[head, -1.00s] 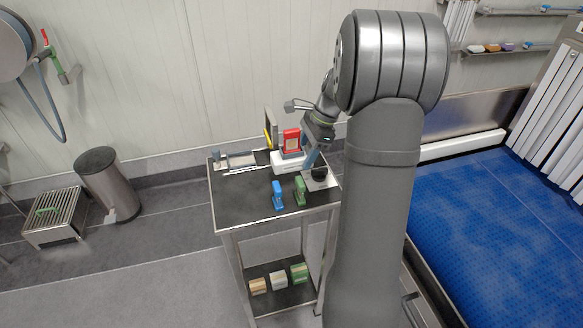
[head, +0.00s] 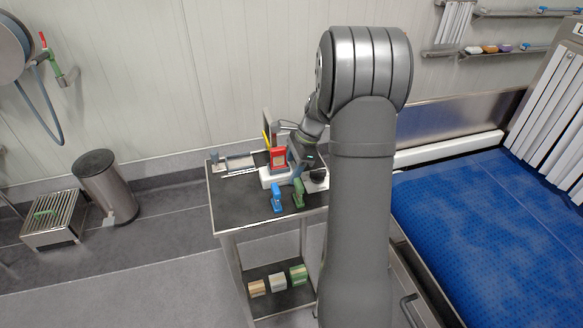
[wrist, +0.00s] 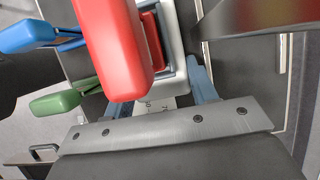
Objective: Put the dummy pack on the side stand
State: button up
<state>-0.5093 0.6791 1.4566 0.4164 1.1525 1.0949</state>
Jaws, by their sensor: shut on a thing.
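The side stand (head: 236,207) is a dark-topped metal trolley in the middle of the head view. What I take to be the dummy pack (head: 270,180) is a white body with an upright red block (head: 278,157) on it, over the stand's back right part. My gripper (head: 295,165) is shut on this pack from its right side. In the wrist view, the blue-grey fingers lie either side of the white body (wrist: 175,82), and the red block (wrist: 110,45) looms close to the camera. I cannot tell whether the pack's underside touches the stand.
A blue-handled tool (head: 277,198) and a green-handled tool (head: 298,194) stand just in front of the pack. A black round piece (head: 318,175) is at the right. A metal fixture (head: 235,164) lies at the back left. The front left of the top is clear.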

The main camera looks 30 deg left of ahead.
aim_at(291, 167)
jog(key=o, duration=1.4)
jog(key=v, duration=1.2)
jog(key=shift+r, duration=0.15)
jog(key=x, duration=1.2)
notch_tip(291, 167, up, 2)
jog(key=shift+r, duration=0.7)
